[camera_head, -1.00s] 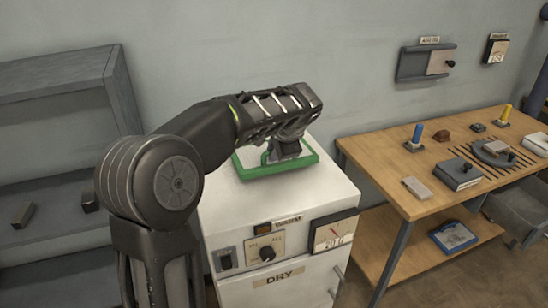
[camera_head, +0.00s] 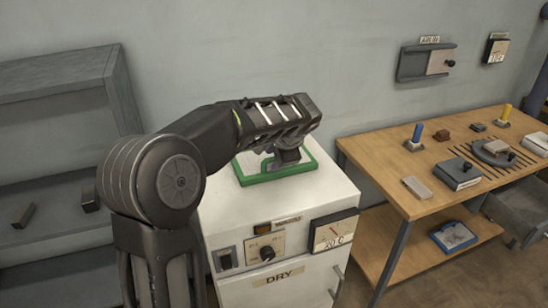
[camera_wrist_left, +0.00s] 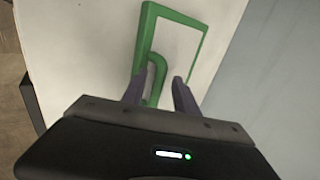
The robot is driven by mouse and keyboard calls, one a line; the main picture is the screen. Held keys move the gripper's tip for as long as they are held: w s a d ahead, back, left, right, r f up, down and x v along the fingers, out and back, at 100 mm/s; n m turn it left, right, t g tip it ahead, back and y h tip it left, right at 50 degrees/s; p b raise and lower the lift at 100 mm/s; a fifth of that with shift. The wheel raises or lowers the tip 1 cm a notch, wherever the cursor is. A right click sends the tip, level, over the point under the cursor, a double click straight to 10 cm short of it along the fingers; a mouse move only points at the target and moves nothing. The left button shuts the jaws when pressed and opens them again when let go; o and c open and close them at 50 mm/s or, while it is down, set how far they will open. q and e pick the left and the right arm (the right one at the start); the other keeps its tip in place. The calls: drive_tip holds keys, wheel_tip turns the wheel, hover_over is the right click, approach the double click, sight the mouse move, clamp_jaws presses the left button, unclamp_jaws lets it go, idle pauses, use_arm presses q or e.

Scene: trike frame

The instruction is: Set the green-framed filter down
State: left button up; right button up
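The green-framed filter (camera_head: 276,177) lies flat on the white top of the cabinet marked DRY (camera_head: 225,206). It looks pale inside its frame. It also shows in the left wrist view (camera_wrist_left: 187,20), with a green loop handle (camera_wrist_left: 158,70) standing on it. My left gripper (camera_head: 283,160) is right above the filter, pointing down. In the wrist view its two fingers (camera_wrist_left: 158,88) stand apart on either side of the handle, with a visible gap. The forearm hides part of the filter's far side in the head view. My right gripper is not in view.
The cabinet front has a knob panel (camera_head: 265,250) and a gauge (camera_head: 334,232). A grey shelf unit (camera_head: 55,155) stands at the left. A wooden workbench (camera_head: 375,155) at the right holds several small parts. The cabinet top around the filter is clear.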

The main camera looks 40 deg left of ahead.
use_arm(q)
drive_tip(key=v, duration=1.2)
drive_tip(key=shift+b, duration=0.45)
drive_tip(key=shift+a, duration=0.1)
drive_tip(key=shift+c, duration=0.5)
